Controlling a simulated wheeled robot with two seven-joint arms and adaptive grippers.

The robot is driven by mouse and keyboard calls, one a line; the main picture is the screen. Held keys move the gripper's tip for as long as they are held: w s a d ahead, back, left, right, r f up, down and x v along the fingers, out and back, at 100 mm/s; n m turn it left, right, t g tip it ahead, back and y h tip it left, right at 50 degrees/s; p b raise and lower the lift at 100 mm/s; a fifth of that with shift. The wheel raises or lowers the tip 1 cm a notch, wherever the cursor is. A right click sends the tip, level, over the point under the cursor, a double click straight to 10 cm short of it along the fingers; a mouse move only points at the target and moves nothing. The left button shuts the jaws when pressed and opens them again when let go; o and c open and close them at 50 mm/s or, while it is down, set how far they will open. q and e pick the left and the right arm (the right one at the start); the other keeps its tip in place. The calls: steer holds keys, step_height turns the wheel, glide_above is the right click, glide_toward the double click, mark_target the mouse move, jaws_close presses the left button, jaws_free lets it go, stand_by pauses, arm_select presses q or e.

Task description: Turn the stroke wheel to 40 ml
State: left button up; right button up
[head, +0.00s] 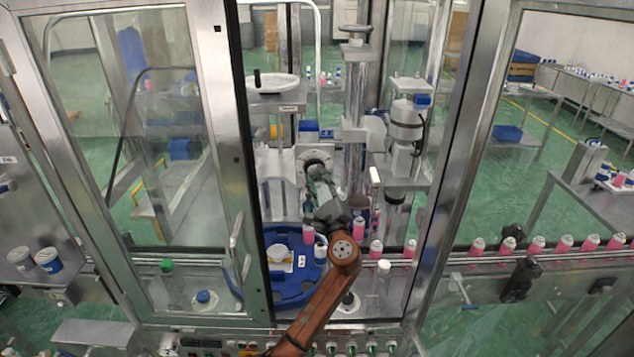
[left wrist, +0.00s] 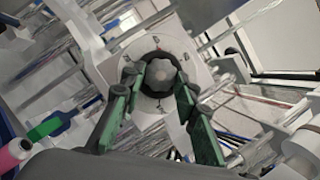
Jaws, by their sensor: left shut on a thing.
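In the head view the dial plate (head: 315,155) faces me inside the machine, behind the open front. My left gripper (head: 317,178) reaches in from below. In the left wrist view its two green-sided fingers (left wrist: 160,85) lie on either side of the knob and are shut on it. The marks are too small to read, so the set volume cannot be told. My right gripper is not in view.
A blue round table (head: 285,298) stands below my arm. Pink cans (head: 376,248) line the conveyor, running right. Glass doors in metal frames (head: 226,150) flank the opening.

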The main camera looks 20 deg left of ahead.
arm_select(q)
steer(key=shift+n, duration=0.6)
steer(key=o, duration=1.1)
steer(key=shift+w, duration=0.1)
steer(key=shift+o, duration=0.2)
steer(key=shift+d, duration=0.1)
steer(key=v, duration=1.2)
steer(key=shift+r, duration=0.15)
steer(key=shift+d, duration=0.1)
